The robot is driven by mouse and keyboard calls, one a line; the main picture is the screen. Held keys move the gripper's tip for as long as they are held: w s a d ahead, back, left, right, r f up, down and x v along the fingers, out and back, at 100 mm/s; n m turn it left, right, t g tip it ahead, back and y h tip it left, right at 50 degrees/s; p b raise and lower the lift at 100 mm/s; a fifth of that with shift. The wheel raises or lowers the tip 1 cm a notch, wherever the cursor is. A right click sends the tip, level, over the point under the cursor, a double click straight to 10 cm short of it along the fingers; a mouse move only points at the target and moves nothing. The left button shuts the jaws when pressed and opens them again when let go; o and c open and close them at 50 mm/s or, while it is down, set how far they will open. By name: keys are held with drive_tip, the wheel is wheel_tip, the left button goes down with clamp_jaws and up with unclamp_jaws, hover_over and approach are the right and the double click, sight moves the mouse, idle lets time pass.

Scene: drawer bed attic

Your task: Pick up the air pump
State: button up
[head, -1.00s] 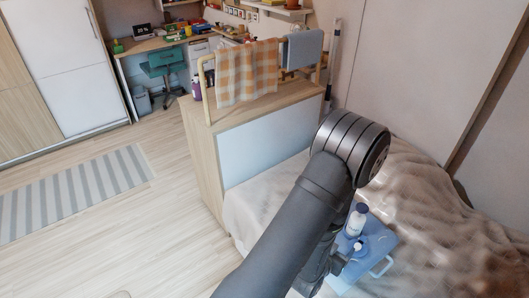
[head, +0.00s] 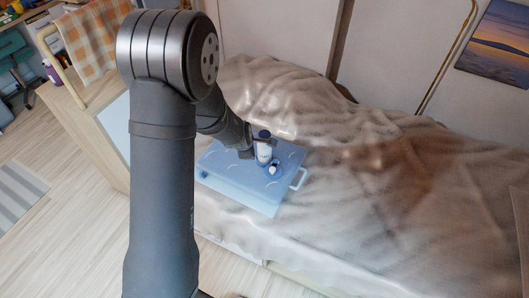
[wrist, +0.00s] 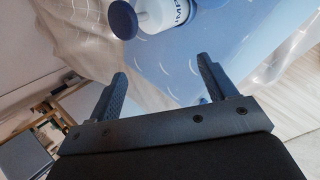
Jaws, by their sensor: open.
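In the head view my gripper (head: 247,151) is at the pump's left side, partly hidden by my arm.
A small blue-and-white item (head: 273,168) sits on the box just beside the pump. The box has a light handle (head: 299,178) on its right. Rumpled beige bedding (head: 365,180) rises behind and to the right. The wooden end panel (head: 100,140) stands at left.

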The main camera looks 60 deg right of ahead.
wheel_tip(320, 180, up, 7)
drive_tip(key=d+n+g+y, duration=0.1)
drive_tip(key=n+g+y, duration=0.1)
drive_tip(key=n, duration=0.7)
approach(264, 144)
drive_tip(key=shift+n+g, duration=0.3)
drive_tip(key=x, duration=0.4)
drive_tip(key=shift+w+f, duration=0.15)
drive_tip(key=shift+f, duration=0.2)
drive_tip(key=shift+x, duration=2.55)
drive_tip(key=shift+w+r, duration=0.1)
drive_tip(key=shift+w, duration=0.05)
drive_tip(key=c, duration=1.4)
drive_tip(key=shift+c, duration=0.2)
